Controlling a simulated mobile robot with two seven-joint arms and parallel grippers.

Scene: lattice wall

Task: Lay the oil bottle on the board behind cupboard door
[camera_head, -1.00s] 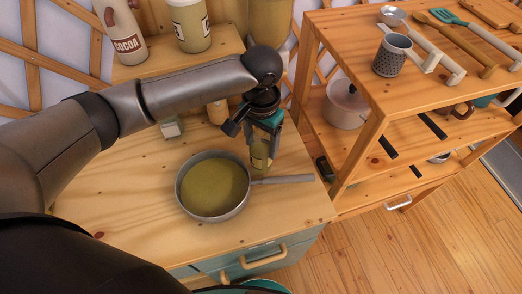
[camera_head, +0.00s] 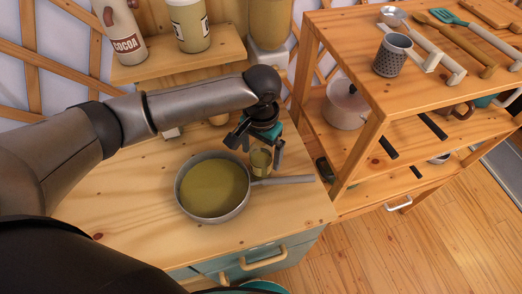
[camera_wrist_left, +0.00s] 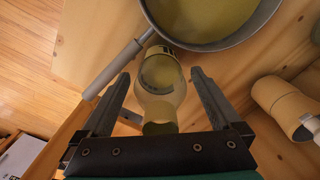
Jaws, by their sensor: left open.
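The oil bottle (camera_head: 260,162), greenish yellow with a pale label, stands on the wooden counter beside the pan handle; its upper part is partly hidden by my gripper in the head view. My left gripper (camera_head: 257,152) is open above it, with its fingers spread to either side. In the left wrist view, the bottle (camera_wrist_left: 160,85) lies between the two open fingers (camera_wrist_left: 160,73), with gaps on both sides. No open cupboard door or board behind one can be made out. My right gripper is not in view.
A pan (camera_head: 213,187) of yellow-green liquid sits close to the bottle, its handle (camera_head: 285,180) pointing right. A wooden shelf unit (camera_head: 385,125) with a pot (camera_head: 345,104) stands at right. A cocoa bottle (camera_head: 119,30) and a jar (camera_head: 190,25) stand on the back shelf. The counter's front left is clear.

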